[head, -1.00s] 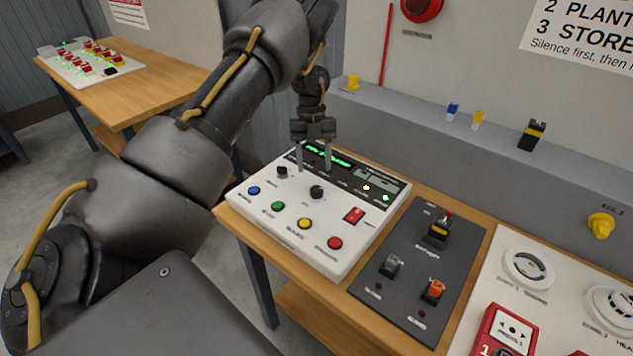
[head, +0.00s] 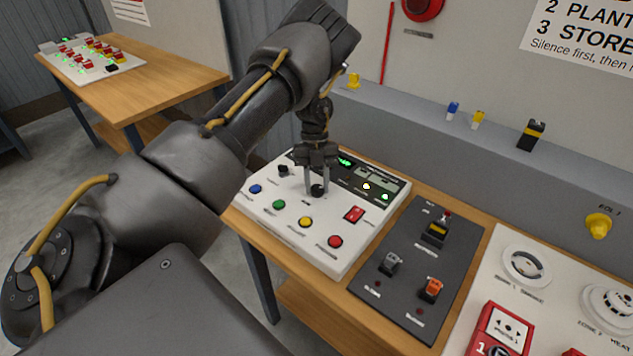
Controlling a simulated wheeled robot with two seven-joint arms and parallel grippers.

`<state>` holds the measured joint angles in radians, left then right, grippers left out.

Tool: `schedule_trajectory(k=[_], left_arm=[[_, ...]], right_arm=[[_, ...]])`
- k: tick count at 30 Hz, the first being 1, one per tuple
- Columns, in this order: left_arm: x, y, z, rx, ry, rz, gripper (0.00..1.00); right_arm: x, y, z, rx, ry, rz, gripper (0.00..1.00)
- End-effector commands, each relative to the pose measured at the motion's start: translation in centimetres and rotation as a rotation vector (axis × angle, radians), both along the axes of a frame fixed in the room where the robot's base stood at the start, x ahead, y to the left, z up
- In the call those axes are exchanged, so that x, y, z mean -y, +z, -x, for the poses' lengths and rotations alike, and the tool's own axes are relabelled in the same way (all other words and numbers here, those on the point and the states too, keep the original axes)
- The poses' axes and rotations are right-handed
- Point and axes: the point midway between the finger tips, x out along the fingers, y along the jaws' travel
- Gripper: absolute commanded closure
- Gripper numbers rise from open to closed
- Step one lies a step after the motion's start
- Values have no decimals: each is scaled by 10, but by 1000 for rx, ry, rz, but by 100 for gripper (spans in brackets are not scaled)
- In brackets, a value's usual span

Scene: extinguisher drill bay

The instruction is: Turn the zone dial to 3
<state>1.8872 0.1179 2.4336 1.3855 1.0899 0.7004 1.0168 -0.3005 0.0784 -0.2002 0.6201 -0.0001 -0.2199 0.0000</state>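The white control panel (head: 265,222) lies on the wooden bench and has two black knobs. The larger, central knob (head: 317,191) looks like the zone dial; its small labels and pointer are too small to read. My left gripper (head: 317,188) points down over it, one finger on each side of the knob, and appears closed on it. The gripper's body covers part of the green display (head: 345,162). The smaller black knob (head: 283,170) is just left of the fingers. My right gripper is not in view.
Blue, green, yellow and red buttons (head: 335,241) line the panel's front, with a red rocker switch (head: 354,214) to the right. A dark switch plate (head: 405,285) and a white detector board (head: 470,290) lie further right. A grey ledge (head: 440,155) runs behind.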

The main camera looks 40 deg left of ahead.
Motion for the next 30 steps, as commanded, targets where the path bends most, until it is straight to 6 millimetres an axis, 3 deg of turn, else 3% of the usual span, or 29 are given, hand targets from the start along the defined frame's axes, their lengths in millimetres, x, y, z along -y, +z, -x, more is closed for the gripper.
schedule_trajectory(k=[3,14,30], left_arm=[[0,0,0,0,1,0,91],[0,0,0,0,-72,-2,91],[2,1,-2,-1,-502,-4,91]], right_arm=[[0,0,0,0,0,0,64],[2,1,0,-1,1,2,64],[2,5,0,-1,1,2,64]])
